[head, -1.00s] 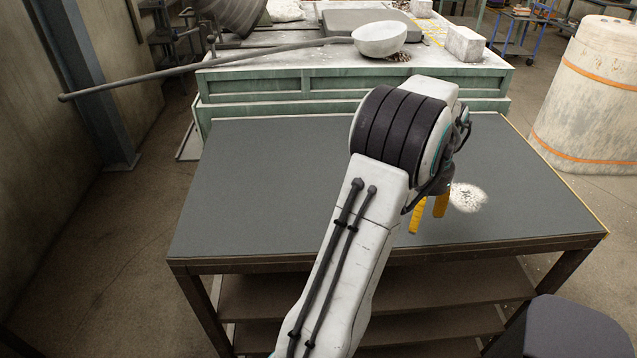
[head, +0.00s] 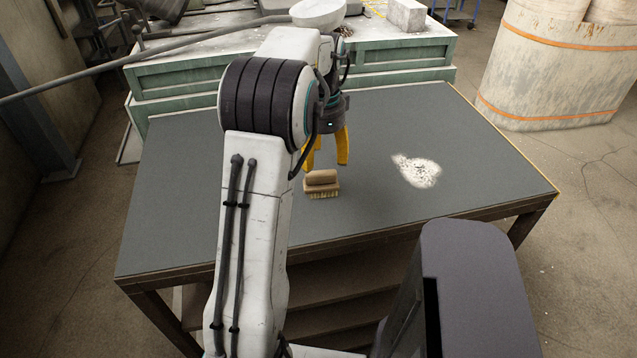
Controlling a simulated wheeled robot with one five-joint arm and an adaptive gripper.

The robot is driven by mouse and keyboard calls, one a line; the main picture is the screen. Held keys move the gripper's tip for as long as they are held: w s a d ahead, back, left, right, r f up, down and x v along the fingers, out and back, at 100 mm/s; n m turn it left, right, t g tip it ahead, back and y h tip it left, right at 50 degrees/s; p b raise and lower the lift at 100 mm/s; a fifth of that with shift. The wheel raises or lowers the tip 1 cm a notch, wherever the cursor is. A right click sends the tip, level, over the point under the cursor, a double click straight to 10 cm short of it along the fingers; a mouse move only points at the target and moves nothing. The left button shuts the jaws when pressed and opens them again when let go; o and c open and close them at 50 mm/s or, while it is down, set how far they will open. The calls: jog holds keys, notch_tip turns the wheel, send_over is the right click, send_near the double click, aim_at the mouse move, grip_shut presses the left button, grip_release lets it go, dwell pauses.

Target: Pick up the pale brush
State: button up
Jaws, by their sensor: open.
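The pale brush (head: 322,185) lies on the dark grey table (head: 200,200) in the head view, bristles down, with a tan wooden back. My gripper (head: 326,163), with yellow fingers, points down just behind and above the brush. Its fingers are apart and nothing shows between them. The brush looks apart from the fingers, but the exact gap is hard to tell. My arm's white link covers part of the table to the left of the brush.
A patch of white powder (head: 416,170) lies on the table to the right of the brush. A green-sided bench (head: 400,70) with a ladle (head: 318,13) stands behind the table. A large pale container (head: 550,65) with orange bands stands at the back right. Most of the tabletop is clear.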

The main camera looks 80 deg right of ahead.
aim_at(321, 174)
jog(key=shift+a+m, duration=0.15)
jog(key=shift+m, duration=0.45)
jog(key=shift+f, duration=3.7)
jog(key=shift+c, duration=0.3)
grip_shut()
